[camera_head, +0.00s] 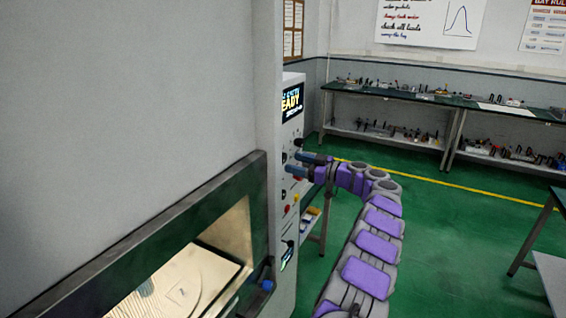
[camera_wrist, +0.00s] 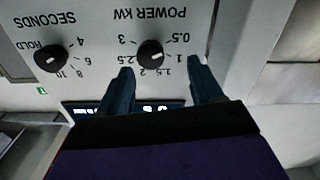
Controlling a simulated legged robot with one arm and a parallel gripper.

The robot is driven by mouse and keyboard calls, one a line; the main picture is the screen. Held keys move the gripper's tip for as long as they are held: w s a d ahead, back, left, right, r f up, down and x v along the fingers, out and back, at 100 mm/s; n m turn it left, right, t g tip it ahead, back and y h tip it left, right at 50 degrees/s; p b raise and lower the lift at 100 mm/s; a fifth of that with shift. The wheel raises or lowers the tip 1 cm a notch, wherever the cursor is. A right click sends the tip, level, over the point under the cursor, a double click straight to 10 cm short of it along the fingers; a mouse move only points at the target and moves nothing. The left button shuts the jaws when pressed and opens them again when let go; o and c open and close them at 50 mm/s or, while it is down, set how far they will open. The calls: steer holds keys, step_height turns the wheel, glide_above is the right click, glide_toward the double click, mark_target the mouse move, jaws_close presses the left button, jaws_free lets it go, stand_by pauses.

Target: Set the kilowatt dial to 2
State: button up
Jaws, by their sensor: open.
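The kilowatt dial (camera_wrist: 150,53) is a round black knob under the upside-down label POWER KW in the wrist view. Its printed scale runs from 0.5 to 3. A small pale mark shows on its lower right part; I cannot tell exactly which number it points to. My gripper (camera_wrist: 160,67) is open, with one dark finger on each side below the dial in the picture. I cannot tell whether either finger touches it. In the head view my gripper (camera_head: 293,162) is at the control panel (camera_head: 291,130), and the dial is not clearly visible.
A second black knob (camera_wrist: 48,58), labelled SECONDS, is left of the dial in the wrist view. A lit display (camera_head: 291,102) tops the panel. The open lit chamber (camera_head: 185,283) is at lower left. Benches (camera_head: 400,96) stand at the back; green floor lies between.

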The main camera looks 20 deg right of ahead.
mark_target(285, 159)
steer(key=shift+d+x, duration=0.2)
steer(key=shift+x, duration=2.5)
steer(key=shift+w+d+f, duration=0.1)
steer(key=shift+d+f, duration=0.15)
steer(key=shift+d, duration=0.55)
steer(key=c, duration=0.6)
steer(key=shift+c, duration=0.7)
steer(key=shift+a+r, duration=0.1)
steer(key=shift+a, duration=0.2)
steer(key=c, duration=0.3)
